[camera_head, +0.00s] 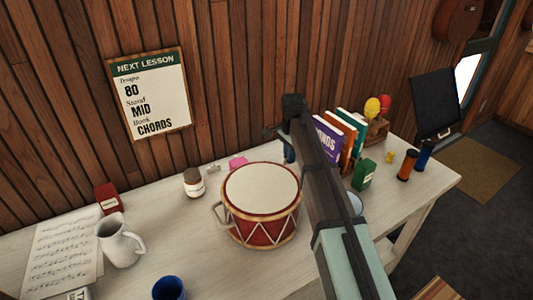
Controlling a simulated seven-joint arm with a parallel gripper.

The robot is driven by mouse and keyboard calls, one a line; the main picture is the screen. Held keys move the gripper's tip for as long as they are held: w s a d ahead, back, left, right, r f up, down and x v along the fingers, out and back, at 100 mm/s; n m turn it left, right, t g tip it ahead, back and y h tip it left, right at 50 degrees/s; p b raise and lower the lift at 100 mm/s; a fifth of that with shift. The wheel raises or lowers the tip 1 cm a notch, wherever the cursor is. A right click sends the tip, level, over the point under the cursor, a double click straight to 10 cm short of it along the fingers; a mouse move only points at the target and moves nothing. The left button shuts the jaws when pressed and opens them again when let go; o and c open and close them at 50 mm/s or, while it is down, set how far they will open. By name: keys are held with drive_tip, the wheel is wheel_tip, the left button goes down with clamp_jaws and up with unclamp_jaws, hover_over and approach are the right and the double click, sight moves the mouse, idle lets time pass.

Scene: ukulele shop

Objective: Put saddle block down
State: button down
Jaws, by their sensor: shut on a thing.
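My gripper (276,134) is at the end of my dark arm, above the back part of the table, behind the drum. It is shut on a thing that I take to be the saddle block. The block itself is hidden by my gripper and arm, so its shape and tilt cannot be told. The white wooden table (200,262) is below.
A red drum (262,195) stands in front of my gripper. A pink item (237,162), a small grey item (212,169) and a jar (194,182) lie left. Books (350,130) and a green box (363,174) stand right. A white mug (117,243) is front left.

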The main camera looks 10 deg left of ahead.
drive_tip(key=d, duration=0.1)
hover_over(265, 153)
wheel_tip(265, 153, down, 2)
drive_tip(key=shift+f, duration=0.25)
drive_tip(key=shift+w+a+f, duration=0.1)
drive_tip(key=shift+w+f, duration=0.05)
drive_tip(key=shift+f, duration=2.35)
drive_tip(key=shift+f, duration=0.15)
drive_tip(key=c, duration=1.2)
unclamp_jaws()
wheel_tip(265, 153, up, 12)
drive_tip(key=shift+r, duration=0.15)
